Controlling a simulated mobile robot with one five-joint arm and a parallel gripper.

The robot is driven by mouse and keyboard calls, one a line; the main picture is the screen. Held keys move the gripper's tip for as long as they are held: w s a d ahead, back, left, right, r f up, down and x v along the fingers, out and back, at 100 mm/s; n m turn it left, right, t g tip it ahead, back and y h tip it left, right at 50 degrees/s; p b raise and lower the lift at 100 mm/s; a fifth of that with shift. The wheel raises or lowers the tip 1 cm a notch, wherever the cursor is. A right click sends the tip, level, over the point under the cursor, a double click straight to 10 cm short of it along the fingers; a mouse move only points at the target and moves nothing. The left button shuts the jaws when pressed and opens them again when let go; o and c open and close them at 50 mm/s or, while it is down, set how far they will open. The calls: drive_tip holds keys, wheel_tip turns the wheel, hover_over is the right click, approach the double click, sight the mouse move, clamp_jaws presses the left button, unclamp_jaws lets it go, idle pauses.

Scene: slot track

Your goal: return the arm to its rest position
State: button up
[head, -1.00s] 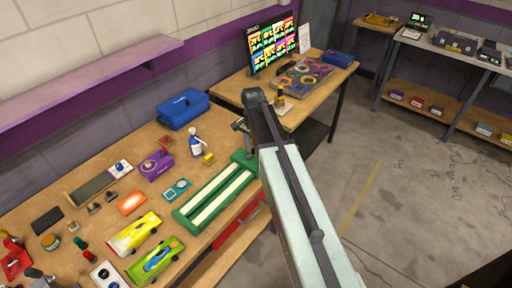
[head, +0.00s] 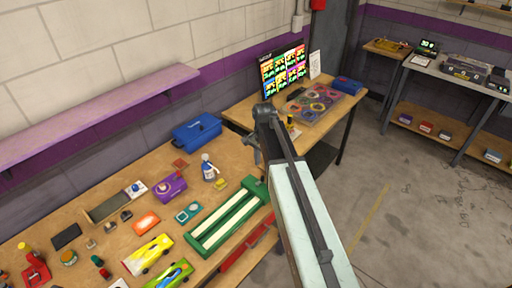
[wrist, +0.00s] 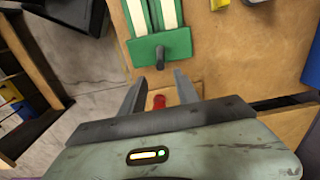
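My arm reaches out over the right end of the workbench in the head view, with my gripper (head: 254,146) near the far end of the green slot track (head: 228,224). In the wrist view my gripper (wrist: 158,92) has its two fingers spread apart with nothing held between them. A small red thing (wrist: 159,101) shows below, in the gap between the fingers; I cannot tell what it is. The green track's end (wrist: 160,49) with a dark knob lies just ahead of the fingertips, apart from them.
The workbench (head: 150,190) holds a yellow car (head: 148,254), a green car (head: 170,276), a blue toolbox (head: 197,130) and a spray bottle (head: 208,168). A second table with a screen (head: 283,70) stands behind. Open floor (head: 400,220) lies to the right.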

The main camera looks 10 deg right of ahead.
drive_tip(key=shift+a+f, duration=0.1)
drive_tip(key=shift+f, duration=0.15)
drive_tip(key=shift+n, duration=0.4)
drive_tip(key=s+b, duration=0.1)
drive_tip(key=s+a+f+b, duration=0.1)
drive_tip(key=s, duration=0.1)
drive_tip(key=s+a+f+b, duration=0.1)
drive_tip(key=shift+s+f, duration=0.25)
drive_tip(key=shift+s, duration=0.15)
drive_tip(key=s+a+n, duration=0.1)
drive_tip(key=s+n, duration=0.8)
drive_tip(key=shift+s+a+f+n+b, duration=0.15)
drive_tip(key=shift+s+f+n+b, duration=0.1)
drive_tip(key=shift+f+n+b, duration=0.15)
drive_tip(key=shift+a, duration=0.15)
